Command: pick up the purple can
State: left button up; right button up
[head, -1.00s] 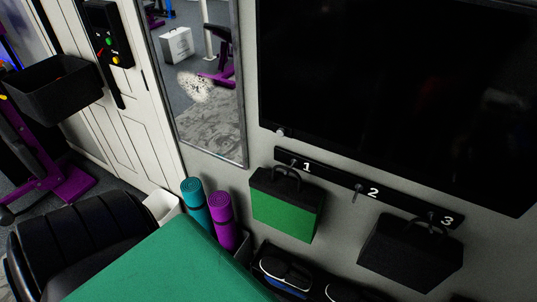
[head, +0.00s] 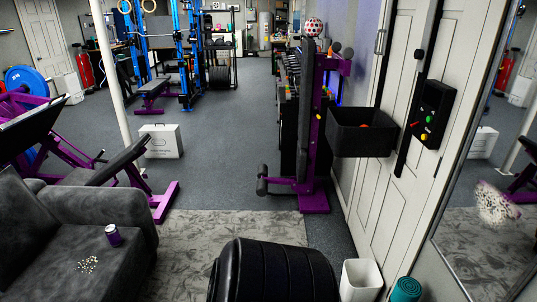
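A small purple can (head: 113,235) stands upright on the seat of the dark grey sofa (head: 54,262) at the lower left of the head view. A scatter of small pale bits (head: 88,265) lies on the seat just in front of it. Neither of my grippers is in view, and nothing is touching the can.
A grey patterned rug (head: 190,242) lies right of the sofa. A black padded roller-like seat (head: 272,272) and a white bin (head: 361,279) stand at the bottom. Purple gym machines (head: 313,200) border the grey floor (head: 230,165), which is open in the middle.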

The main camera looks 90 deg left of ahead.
aim_at(112, 232)
jog(key=u, duration=4.05)
jog(key=i+l+u, duration=0.25)
jog(key=i+l, duration=0.55)
jog(key=i, duration=0.15)
